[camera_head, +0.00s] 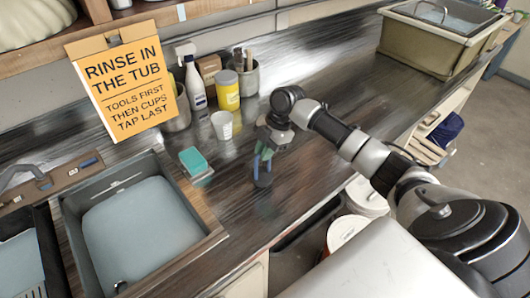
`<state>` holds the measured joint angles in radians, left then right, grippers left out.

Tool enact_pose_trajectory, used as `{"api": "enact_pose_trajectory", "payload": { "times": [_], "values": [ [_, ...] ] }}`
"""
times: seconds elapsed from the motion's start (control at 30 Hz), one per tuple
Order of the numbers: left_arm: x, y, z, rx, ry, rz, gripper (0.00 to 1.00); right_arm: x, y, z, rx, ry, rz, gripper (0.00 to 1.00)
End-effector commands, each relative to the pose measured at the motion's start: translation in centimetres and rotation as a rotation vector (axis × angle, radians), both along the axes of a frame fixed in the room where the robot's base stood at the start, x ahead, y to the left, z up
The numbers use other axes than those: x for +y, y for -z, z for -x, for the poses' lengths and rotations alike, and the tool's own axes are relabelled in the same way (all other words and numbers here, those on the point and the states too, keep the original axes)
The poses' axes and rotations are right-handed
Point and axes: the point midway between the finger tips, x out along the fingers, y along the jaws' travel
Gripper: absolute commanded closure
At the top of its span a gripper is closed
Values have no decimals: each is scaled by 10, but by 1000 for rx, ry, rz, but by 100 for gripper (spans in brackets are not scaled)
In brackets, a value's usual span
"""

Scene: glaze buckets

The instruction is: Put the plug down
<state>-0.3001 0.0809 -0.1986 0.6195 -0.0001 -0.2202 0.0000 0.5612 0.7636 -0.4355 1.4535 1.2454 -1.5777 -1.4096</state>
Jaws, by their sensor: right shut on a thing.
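I cannot tell whether the plug touches the counter. The gripper's fingers hide part of it. A sink tub (140,225) with pale blue water is at the lower left, to the left of the gripper. My left gripper is not in view.
A teal sponge (193,160), a white cup (222,124), a yellow canister (227,90) and a spray bottle (193,80) stand left of and behind the gripper. A beige basin (440,35) is at the back right. The counter between is clear.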

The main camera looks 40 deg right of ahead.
Motion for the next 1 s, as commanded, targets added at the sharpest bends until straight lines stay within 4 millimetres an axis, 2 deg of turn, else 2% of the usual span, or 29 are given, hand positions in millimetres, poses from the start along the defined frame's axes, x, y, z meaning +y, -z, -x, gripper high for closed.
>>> {"api": "enact_pose_trajectory", "payload": {
  "times": [0.03,0.2,0.5,0.53,0.7,1.0],
  "values": [
    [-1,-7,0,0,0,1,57,0,5,1,4,1,-2,100],
    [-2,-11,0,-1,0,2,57,0,20,0,-1,0,0,100],
    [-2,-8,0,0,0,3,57,0,24,0,-1,0,0,100],
    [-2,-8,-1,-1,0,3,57,-1,24,1,0,0,0,85],
    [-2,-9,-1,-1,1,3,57,-1,23,1,0,1,0,61],
    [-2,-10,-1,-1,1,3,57,-1,21,1,-1,0,0,61]
  ]
}}
